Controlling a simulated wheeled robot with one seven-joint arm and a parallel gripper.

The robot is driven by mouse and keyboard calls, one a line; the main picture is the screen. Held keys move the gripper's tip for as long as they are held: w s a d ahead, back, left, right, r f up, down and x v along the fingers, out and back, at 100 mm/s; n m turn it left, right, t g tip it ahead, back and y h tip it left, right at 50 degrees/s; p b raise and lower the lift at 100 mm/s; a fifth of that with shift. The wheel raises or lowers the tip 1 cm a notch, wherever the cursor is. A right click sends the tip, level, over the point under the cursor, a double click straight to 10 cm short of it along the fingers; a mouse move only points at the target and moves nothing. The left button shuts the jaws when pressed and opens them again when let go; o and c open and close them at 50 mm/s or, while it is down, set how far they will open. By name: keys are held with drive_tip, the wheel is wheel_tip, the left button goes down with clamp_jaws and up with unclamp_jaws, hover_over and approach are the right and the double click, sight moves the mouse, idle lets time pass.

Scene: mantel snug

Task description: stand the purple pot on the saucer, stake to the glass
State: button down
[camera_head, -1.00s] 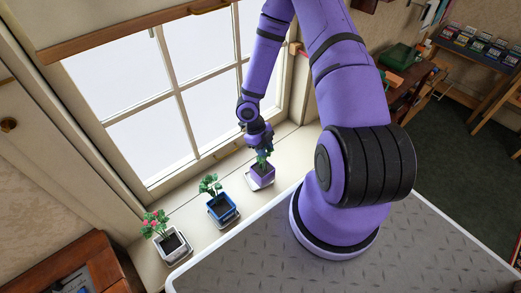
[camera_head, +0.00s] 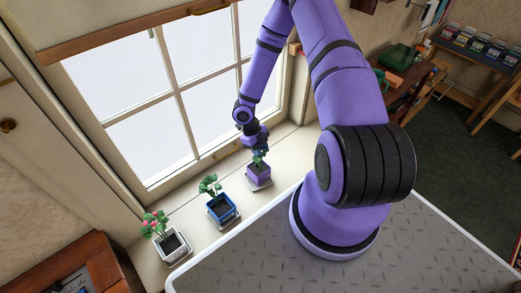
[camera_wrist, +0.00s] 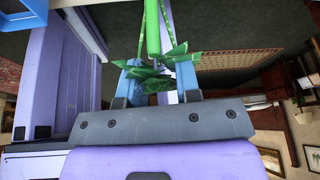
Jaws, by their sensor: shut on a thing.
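The purple pot (camera_head: 258,173), with a leafy plant, is at the right end of the row on the windowsill. It looks roughly upright above its pale saucer (camera_head: 263,187); I cannot tell whether they touch. My gripper (camera_head: 258,146) is over the pot, in among the leaves. In the wrist view, the green stake (camera_wrist: 152,35) and leaves (camera_wrist: 160,72) show between the two blue fingers, with my gripper (camera_wrist: 160,80) shut on the potted plant's upper part. The pot is hidden there. The stake's side of the pot is unclear in the head view. The window glass (camera_head: 205,106) is behind.
The window frame (camera_head: 180,175) bounds the sill. Bare sill (camera_head: 295,146) lies to the right of the purple pot.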

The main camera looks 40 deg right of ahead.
drive_tip(key=c, duration=0.8)
unclamp_jaws()
drive_tip(key=v, duration=1.2)
drive_tip(key=shift+s+r, duration=0.1)
